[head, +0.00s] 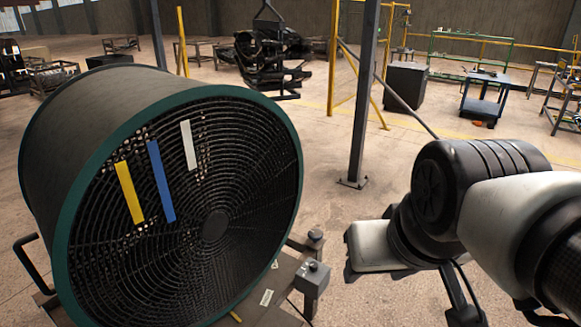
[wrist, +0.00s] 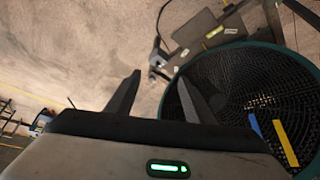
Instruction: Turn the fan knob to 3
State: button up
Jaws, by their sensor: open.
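The large drum fan (head: 215,225) stands at the left of the head view, with a dark grille, a teal rim and yellow, blue and white strips. A small grey control box (head: 312,282) stands on its base at the lower right, with a dark knob (head: 313,266) on top. The knob's setting is too small to read. My gripper (wrist: 159,76) is open and empty, to the right of the box and apart from it in the head view. In the wrist view the control box (wrist: 158,60) appears small beyond and between the fingertips.
The fan's base (head: 265,300) has a bar handle (head: 32,265) at the left. A dark steel post (head: 362,100) rises behind, between fan and arm. A yellow frame (head: 335,60), a dark cabinet (head: 405,88) and a blue cart (head: 484,98) stand farther back. Open floor surrounds the post.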

aim_at(313, 266)
jog(key=i+l+u, duration=0.4)
jog(key=l, duration=0.25)
jog(key=i+l+u, duration=0.2)
jog(key=l, duration=0.15)
